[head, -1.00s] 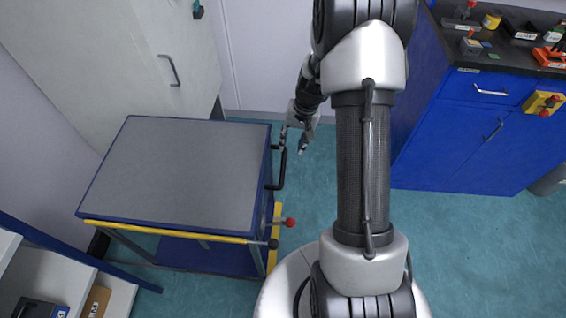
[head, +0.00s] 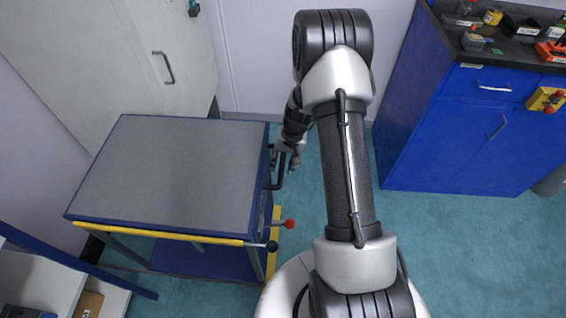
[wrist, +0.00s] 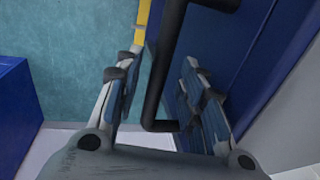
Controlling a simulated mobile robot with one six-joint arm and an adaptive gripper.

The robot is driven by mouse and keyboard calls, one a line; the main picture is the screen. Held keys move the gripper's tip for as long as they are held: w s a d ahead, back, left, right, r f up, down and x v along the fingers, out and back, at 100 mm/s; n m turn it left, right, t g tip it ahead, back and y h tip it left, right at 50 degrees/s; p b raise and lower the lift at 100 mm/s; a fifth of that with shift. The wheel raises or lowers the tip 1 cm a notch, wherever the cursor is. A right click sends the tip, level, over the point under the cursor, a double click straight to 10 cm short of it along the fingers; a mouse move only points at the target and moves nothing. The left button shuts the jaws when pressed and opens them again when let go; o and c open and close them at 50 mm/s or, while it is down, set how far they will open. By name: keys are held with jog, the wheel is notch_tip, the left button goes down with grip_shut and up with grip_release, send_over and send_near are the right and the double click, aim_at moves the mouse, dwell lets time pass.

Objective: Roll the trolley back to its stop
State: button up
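The trolley (head: 170,165) has a grey top, a blue frame and a yellow front edge, and stands left of my arm. Its black bar handle (head: 280,181) sticks out from its right side. My gripper (head: 290,157) is at the far part of this handle. In the wrist view the handle (wrist: 165,75) runs between the two open fingers of my gripper (wrist: 158,100), with gaps visible on both sides. A lever with a red knob (head: 289,224) and one with a black knob (head: 272,246) sit at the trolley's near right corner.
A yellow strip (head: 272,265) lies along the trolley's lower right side. A tall white cabinet (head: 120,60) stands behind the trolley, and a blue bench cabinet (head: 450,140) stands at right. A shelf unit (head: 45,280) is at near left. Teal floor (head: 450,250) is clear at right.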

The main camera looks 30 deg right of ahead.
jog(key=shift+c, duration=0.2)
grip_shut()
dwell(0.4)
